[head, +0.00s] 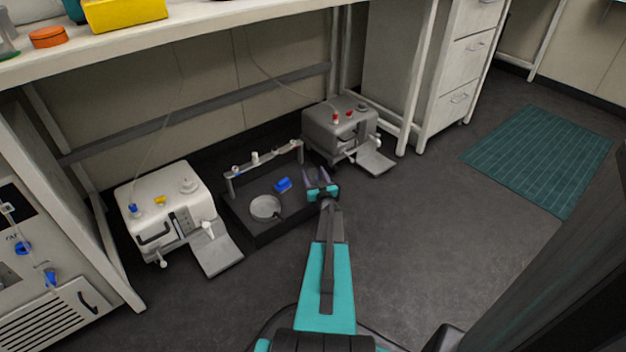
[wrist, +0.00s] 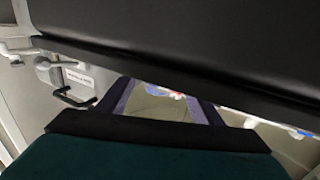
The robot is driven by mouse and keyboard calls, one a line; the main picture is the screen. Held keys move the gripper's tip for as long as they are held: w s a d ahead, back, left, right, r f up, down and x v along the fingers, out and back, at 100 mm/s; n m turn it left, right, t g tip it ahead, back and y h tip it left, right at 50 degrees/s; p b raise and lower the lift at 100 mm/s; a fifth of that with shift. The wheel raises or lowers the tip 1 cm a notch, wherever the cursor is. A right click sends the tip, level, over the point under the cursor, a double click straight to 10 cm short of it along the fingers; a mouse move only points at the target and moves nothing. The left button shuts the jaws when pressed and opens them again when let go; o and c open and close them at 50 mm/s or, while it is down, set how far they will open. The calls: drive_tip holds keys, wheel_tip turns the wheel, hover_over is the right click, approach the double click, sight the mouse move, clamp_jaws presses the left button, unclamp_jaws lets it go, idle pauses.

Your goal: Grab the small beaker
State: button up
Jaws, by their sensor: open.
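My gripper (head: 317,178) is open, with its two purple fingers apart above the right end of a low black tray (head: 275,234) on the floor. No small beaker can be made out for certain. A round pale dish-like vessel (head: 266,207) and a small blue object (head: 283,184) are in the tray, left of my gripper. A greyish-green vessel (head: 6,46), cut by the picture edge, stands on the bench at the far left; its kind is unclear. In the wrist view the purple fingers (wrist: 160,103) stand apart with pale background and small blue and red details beyond.
A white box unit (head: 165,205) with a flap stands left of the tray, and a grey one (head: 340,128) right of it. A rail (head: 264,158) runs behind the tray. The bench (head: 200,22) overhangs them. Open floor and a green mat (head: 540,158) lie right.

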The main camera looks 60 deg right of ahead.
sight(312, 170)
drive_tip(key=shift+w+d+f+b, duration=0.3)
drive_tip(key=shift+w+d+b, duration=0.25)
drive_tip(key=shift+w, duration=0.2)
drive_tip(key=shift+b+x, duration=0.4)
drive_tip(key=shift+x, duration=0.65)
drive_tip(key=shift+r, duration=0.2)
drive_tip(key=c, duration=1.1)
